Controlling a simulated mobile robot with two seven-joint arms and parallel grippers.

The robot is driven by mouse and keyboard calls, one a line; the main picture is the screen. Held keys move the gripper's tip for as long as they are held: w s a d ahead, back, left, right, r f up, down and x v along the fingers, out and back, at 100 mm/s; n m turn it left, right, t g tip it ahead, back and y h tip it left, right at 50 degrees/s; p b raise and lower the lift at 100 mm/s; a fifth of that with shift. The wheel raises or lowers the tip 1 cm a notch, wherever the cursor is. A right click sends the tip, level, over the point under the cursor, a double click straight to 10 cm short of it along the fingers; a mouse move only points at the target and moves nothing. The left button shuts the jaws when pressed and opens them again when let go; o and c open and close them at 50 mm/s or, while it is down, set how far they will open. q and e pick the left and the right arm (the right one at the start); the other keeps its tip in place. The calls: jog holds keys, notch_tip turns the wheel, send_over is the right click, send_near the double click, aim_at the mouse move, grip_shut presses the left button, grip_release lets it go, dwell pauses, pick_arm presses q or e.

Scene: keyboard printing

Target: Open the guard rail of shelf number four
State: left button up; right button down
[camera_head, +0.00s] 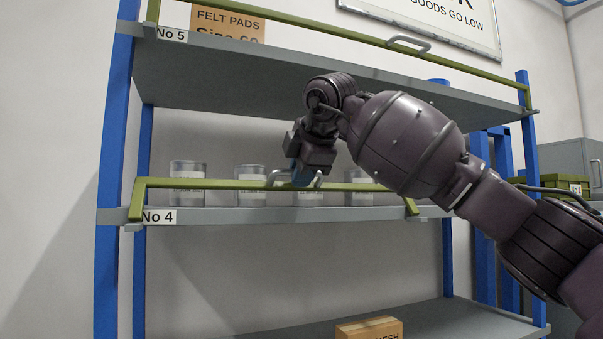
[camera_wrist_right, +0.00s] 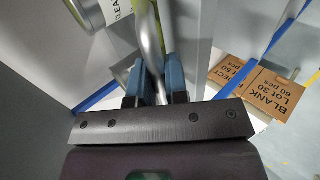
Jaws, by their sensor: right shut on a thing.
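The shelf labelled No 4 (camera_head: 300,215) is a grey board between blue posts. Its green guard rail (camera_head: 215,184) stands along the front edge, with a left end arm reaching down by the label. A right end arm (camera_head: 412,207) shows beside my forearm. A metal handle (camera_head: 276,178) sits on the rail. My right gripper (camera_head: 304,178) is at the handle, its blue fingers on either side of it. In the right wrist view the handle (camera_wrist_right: 150,42) runs between the fingers of my gripper (camera_wrist_right: 154,84), which is shut on it. My left gripper is not in view.
Several clear labelled jars (camera_head: 188,180) stand behind the rail. Shelf No 5 (camera_head: 300,75) is above, with its own green rail (camera_head: 300,22) and handle. A cardboard box (camera_head: 369,328) is on the shelf below. Cardboard boxes (camera_wrist_right: 270,94) show in the wrist view.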

jog(key=c, duration=1.1)
grip_release()
jog(key=shift+c, duration=0.2)
jog(key=shift+s, duration=0.1)
jog(key=b+v, duration=0.1)
jog(key=v, duration=0.9)
jog(key=shift+s+r+b, duration=0.2)
jog(key=shift+r+b, duration=0.1)
jog(key=shift+b, duration=0.1)
jog(key=shift+d, duration=0.1)
